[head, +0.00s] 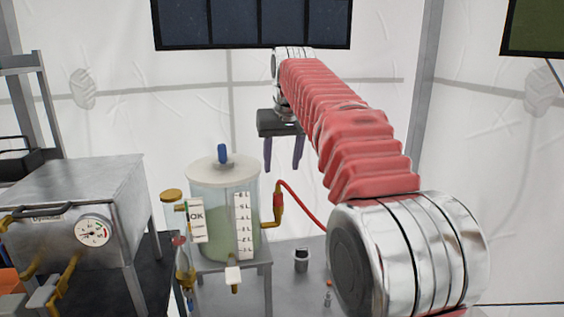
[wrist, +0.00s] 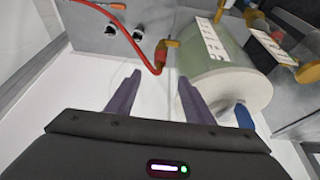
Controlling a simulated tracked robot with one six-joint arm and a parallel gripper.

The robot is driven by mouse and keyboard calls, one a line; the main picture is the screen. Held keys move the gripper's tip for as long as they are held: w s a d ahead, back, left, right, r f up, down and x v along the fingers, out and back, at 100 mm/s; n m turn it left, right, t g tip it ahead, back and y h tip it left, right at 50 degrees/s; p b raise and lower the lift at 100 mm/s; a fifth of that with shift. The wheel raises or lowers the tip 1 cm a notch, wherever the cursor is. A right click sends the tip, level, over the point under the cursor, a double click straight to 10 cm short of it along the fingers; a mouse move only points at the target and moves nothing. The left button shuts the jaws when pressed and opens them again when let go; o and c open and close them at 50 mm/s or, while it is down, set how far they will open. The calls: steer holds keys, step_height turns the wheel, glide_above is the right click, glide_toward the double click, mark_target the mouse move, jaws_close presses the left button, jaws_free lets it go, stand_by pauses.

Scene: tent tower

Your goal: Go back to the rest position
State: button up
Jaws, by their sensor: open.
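My gripper (head: 284,152) hangs from my red-sleeved arm, pointing down, in the upper middle of the head view. Its two purple fingers are apart, with nothing between them. In the wrist view my gripper (wrist: 155,92) also shows open and empty. A clear tank (head: 224,205) with greenish liquid and a blue-knobbed lid stands below and to the left of my gripper in the head view. The tank also shows in the wrist view (wrist: 228,65), close beyond the right finger. I cannot tell whether the finger touches it.
A steel box with a dial gauge (head: 92,232) and brass handles stands at the left. A red hose (head: 303,206) runs from the tank's brass fitting. A small dark cup (head: 301,260) stands on the grey surface. White tent walls (head: 480,130) surround the scene; the space right of my gripper holds my arm.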

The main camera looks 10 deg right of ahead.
steer(key=s+f, duration=0.3)
steer(key=f, duration=0.5)
steer(key=s+f, duration=0.4)
steer(key=s, duration=0.7)
steer(key=s+f, duration=0.4)
steer(key=s, duration=0.7)
steer(key=s+f+t, duration=0.1)
steer(key=s+f, duration=0.3)
steer(key=s, duration=0.8)
steer(key=shift+a, duration=0.2)
steer(key=shift+f, duration=0.1)
steer(key=shift+w, duration=0.1)
steer(key=shift+c, duration=0.3)
